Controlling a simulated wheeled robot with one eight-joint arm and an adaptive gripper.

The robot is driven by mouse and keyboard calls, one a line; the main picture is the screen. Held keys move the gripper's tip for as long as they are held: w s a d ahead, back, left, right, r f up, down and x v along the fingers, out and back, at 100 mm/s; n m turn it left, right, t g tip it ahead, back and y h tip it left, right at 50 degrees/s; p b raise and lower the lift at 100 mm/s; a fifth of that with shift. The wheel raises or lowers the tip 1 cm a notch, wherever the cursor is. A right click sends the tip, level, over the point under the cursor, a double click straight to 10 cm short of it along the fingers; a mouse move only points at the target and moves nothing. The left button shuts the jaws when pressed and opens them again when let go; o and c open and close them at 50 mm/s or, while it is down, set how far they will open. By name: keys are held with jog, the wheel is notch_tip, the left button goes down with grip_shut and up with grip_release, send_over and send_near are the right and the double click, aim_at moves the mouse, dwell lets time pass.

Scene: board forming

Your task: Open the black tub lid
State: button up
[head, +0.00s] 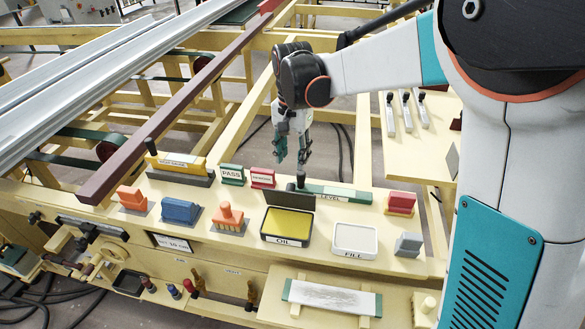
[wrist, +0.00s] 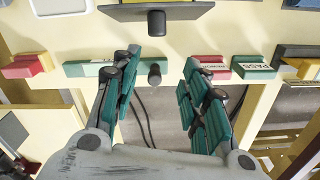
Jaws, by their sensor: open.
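A black-rimmed tub (head: 289,224) marked OIL stands on the cream bench, with a yellow face showing inside its rim. My gripper (head: 293,158) is open and empty, above and behind the tub. In the wrist view its teal fingers (wrist: 160,68) lie on either side of the knob, apparently apart from it.
A green LEVEL bar (head: 345,193) lies behind the tub, and a white FILL tray (head: 355,239) sits to its right. PASS (head: 232,174) and red (head: 262,177) blocks stand left of the gripper. Orange and blue blocks (head: 181,210) stand farther left.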

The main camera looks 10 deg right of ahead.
jog(key=shift+r, duration=1.55)
jog(key=shift+c, duration=0.6)
